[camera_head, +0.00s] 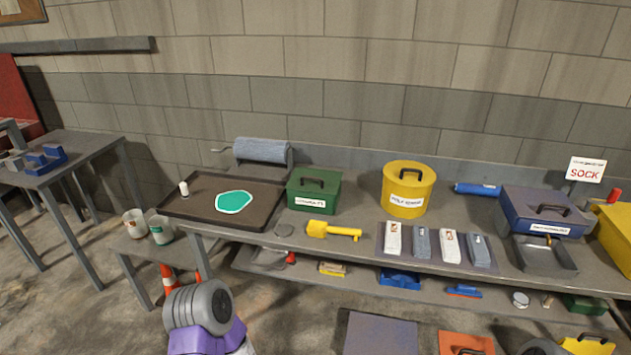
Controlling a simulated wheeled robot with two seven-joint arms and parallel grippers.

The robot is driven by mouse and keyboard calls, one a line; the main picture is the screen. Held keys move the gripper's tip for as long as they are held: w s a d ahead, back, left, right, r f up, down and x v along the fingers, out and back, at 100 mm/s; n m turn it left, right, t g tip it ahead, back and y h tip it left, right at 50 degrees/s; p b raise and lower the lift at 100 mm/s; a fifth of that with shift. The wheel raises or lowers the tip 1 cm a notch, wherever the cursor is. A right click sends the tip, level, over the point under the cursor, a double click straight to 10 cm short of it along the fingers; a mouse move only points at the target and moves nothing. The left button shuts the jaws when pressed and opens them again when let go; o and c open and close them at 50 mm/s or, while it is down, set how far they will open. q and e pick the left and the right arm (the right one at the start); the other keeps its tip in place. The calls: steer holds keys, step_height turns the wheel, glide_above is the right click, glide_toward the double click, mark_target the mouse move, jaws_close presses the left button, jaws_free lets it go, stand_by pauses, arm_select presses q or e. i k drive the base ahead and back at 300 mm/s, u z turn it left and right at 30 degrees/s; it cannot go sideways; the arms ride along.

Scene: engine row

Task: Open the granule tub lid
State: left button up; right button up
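A round yellow tub (407,190) with a flat yellow lid and a black handle stands upright on the bench, right of centre. Its lid is on. A green box (313,191) with a black handle on its closed lid stands to its left. Both have white labels too small to read surely, so I cannot tell for certain which is the granule tub; the yellow one is the only tub-shaped one on the bench. Neither of my grippers shows in the head view, and nothing touches the tub or the box.
A dark tray (182,208) with a teal patch lies at the left. A blue lidded box (541,210) and a sock sign (585,170) stand right. A lower shelf holds small items.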

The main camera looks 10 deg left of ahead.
mark_target(321, 181)
steer(key=u, duration=0.45)
steer(key=i, duration=0.65)
steer(key=u, duration=0.45)
